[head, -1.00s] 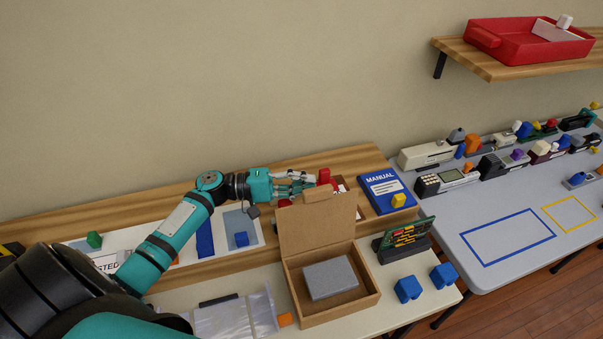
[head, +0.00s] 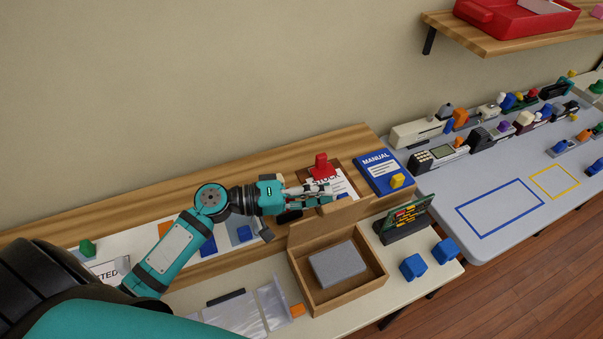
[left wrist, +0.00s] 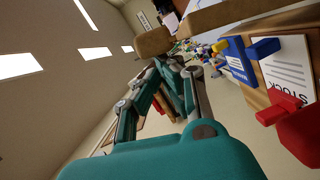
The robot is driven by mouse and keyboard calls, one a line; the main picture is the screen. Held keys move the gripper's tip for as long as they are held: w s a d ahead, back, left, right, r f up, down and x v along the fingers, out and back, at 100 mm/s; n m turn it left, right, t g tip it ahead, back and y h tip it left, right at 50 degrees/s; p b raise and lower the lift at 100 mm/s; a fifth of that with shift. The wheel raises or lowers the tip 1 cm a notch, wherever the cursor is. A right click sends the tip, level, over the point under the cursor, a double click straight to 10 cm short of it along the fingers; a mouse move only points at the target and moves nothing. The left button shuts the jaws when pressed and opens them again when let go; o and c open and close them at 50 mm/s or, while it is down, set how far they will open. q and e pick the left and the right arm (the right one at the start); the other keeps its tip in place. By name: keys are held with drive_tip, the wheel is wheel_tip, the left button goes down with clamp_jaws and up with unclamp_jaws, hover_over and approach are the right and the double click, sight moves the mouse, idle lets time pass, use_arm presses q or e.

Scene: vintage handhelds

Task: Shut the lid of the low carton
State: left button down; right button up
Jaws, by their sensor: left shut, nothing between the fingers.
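The low carton (head: 350,297) is a brown cardboard box on the table, open at the top, with a flat grey block (head: 338,264) inside. In the left wrist view the brown lid tab (left wrist: 153,42) shows just beyond the fingers (left wrist: 165,82). My right gripper is not in view.
A red stamp (head: 320,165) and a blue manual (head: 378,172) lie behind the carton. A circuit board on a stand (head: 404,218) and two blue blocks (head: 414,266) are to its right. An orange cube (head: 298,310) and clear sleeves (head: 240,313) lie left.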

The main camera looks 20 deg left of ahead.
use_arm(q)
drive_tip(key=s+d+f+m+y+b, duration=0.3)
drive_tip(key=s+d+f+m+b, duration=0.2)
drive_tip(key=s+d+f+m, duration=0.5)
drive_tip(key=s+d+f, duration=0.2)
drive_tip(key=d+f, duration=0.2)
drive_tip(key=f, duration=0.2)
drive_tip(key=shift+t, duration=0.4)
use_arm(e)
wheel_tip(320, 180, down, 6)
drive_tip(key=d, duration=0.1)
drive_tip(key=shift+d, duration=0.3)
use_arm(q)
drive_tip(key=shift+r, duration=0.1)
wheel_tip(320, 180, up, 5)
drive_tip(key=p, duration=0.5)
drive_tip(key=b+v, duration=0.3)
drive_tip(key=v, duration=0.6)
drive_tip(key=shift+s+f, duration=0.2)
drive_tip(key=shift+s, duration=0.4)
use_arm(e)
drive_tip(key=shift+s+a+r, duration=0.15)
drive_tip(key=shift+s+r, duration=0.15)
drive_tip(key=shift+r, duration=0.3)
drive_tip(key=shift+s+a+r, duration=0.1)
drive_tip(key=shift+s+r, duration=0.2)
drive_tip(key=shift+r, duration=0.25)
